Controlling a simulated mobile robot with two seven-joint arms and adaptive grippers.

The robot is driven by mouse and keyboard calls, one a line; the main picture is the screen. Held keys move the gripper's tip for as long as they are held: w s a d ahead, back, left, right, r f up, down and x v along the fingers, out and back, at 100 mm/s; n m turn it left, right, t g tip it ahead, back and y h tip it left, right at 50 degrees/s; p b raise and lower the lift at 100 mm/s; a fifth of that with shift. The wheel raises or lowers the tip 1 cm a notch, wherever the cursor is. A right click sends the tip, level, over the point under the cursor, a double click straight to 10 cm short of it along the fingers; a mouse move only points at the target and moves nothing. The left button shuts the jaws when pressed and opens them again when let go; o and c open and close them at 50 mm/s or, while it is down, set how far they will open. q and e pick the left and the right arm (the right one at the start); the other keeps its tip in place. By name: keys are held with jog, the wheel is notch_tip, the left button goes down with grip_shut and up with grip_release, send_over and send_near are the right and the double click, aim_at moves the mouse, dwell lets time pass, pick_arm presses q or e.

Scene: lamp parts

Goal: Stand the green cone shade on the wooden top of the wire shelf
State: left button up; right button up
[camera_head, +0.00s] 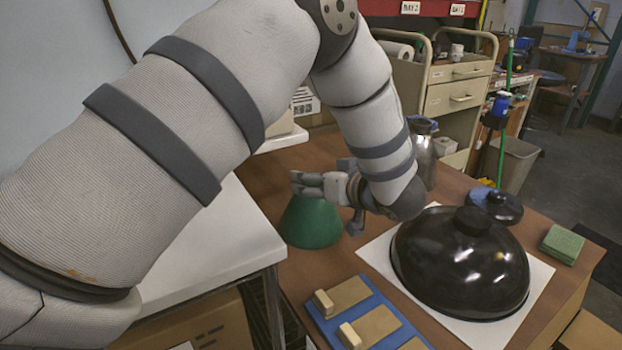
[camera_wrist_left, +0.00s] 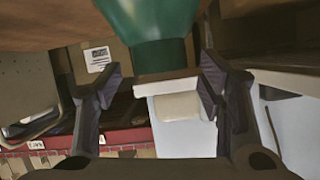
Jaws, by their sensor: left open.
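The green cone shade (camera_head: 310,222) stands wide end down on the brown table, partly hidden by my left gripper. My left gripper (camera_head: 326,203) is open at the shade's narrow upper end. In the left wrist view the shade (camera_wrist_left: 155,18) hangs in from the top edge, and its darker narrow neck lies between and just beyond the open fingers (camera_wrist_left: 162,75). I cannot tell whether the fingers touch it. I cannot make out a wire shelf with a wooden top for certain. My right gripper is not in view.
A glossy black dome (camera_head: 460,262) sits on a white square board right of the shade. A blue tray with wooden blocks (camera_head: 365,315) is in front. A metal canister (camera_head: 422,155) stands behind my wrist, green sponges (camera_head: 562,244) at right. A white-topped table (camera_head: 215,235) lies under my arm.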

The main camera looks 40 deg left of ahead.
pick_arm(q)
jog(key=v, duration=0.9)
jog(key=shift+d, duration=0.2)
jog(key=shift+r, duration=0.15)
